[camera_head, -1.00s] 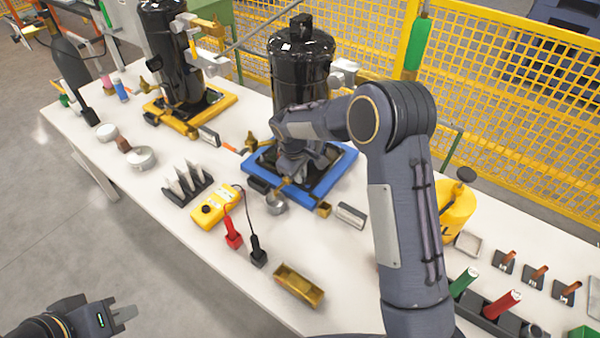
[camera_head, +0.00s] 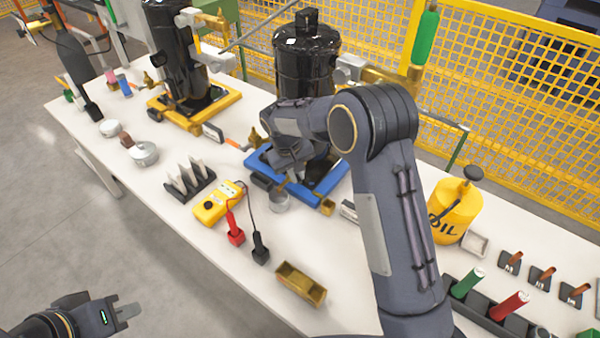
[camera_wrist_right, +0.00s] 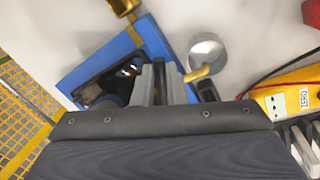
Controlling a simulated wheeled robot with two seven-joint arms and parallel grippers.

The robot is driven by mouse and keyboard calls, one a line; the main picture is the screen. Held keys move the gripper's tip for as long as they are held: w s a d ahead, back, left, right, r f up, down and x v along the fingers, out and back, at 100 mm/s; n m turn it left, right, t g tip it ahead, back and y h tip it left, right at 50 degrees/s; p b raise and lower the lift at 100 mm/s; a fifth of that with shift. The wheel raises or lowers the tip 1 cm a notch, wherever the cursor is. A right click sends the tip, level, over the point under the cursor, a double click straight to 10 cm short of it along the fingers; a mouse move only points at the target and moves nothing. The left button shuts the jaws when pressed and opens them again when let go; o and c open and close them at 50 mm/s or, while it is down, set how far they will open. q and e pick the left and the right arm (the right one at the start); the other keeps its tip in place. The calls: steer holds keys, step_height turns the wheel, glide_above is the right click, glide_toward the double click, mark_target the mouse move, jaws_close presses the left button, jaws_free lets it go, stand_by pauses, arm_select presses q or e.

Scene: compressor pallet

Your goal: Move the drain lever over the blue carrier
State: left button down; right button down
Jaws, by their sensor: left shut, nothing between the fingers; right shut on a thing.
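The blue carrier (camera_head: 262,160) lies on the white table under a black compressor tank (camera_head: 306,70). It also shows in the wrist view (camera_wrist_right: 85,70). My right gripper (camera_head: 284,176) is low over the carrier's front part. In the wrist view its fingers (camera_wrist_right: 158,85) are shut on a narrow dark piece, apparently the drain lever (camera_wrist_right: 160,68). Most of the lever is hidden by the fingers. A brass spout (camera_wrist_right: 197,74) is beside the fingers, reaching toward a round metal cup (camera_wrist_right: 207,50). My left gripper (camera_head: 125,312) is shut and empty, away from the table at the lower left.
A yellow meter (camera_head: 217,203) with red and black probes lies left of the cup. A brass tray (camera_head: 301,284) is at the table's front. A second tank on a yellow carrier (camera_head: 228,98) stands at the back left. A yellow oil can (camera_head: 454,212) is right of my forearm.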

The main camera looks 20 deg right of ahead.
steer(key=shift+a+m, duration=0.5)
steer(key=shift+m, duration=0.6)
steer(key=c, duration=1.5)
jaws_free()
steer(key=shift+r, duration=0.15)
steer(key=r, duration=0.2)
steer(key=a+r, duration=0.1)
steer(key=r, duration=0.4)
steer(key=shift+a+r, duration=0.25)
steer(key=shift+a, duration=0.05)
